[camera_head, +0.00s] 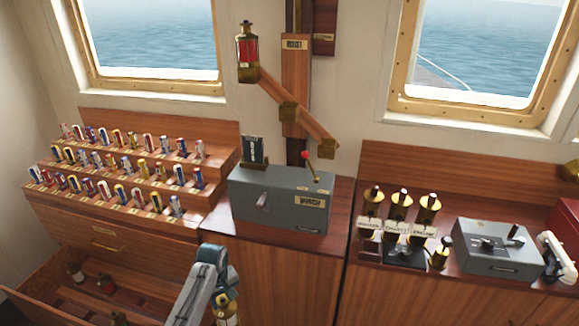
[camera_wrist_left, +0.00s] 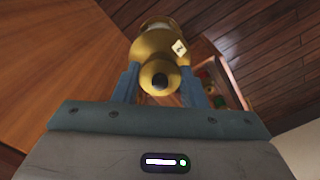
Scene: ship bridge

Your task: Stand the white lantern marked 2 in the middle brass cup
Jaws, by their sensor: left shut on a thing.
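My left gripper (camera_head: 222,292) is at the bottom centre of the head view, low in front of the cabinet. It is shut on a brass-bodied lantern (camera_head: 227,315), partly cut off by the frame edge. In the left wrist view the lantern (camera_wrist_left: 160,50) sits between the two fingers (camera_wrist_left: 160,88), and its small tag reads 2. The middle brass cup (camera_head: 289,111) is on the sloping wooden arm (camera_head: 268,88) on the wall and looks empty. A red lantern (camera_head: 247,48) stands at the upper left end of that arm. My right gripper is not in view.
A grey box with a lever (camera_head: 283,200) stands on the cabinet below the arm. An open drawer (camera_head: 45,285) at the lower left holds several lanterns (camera_head: 105,284). A flag rack (camera_head: 130,215) is at left; brass-topped items and a grey control box (camera_head: 497,248) are at right.

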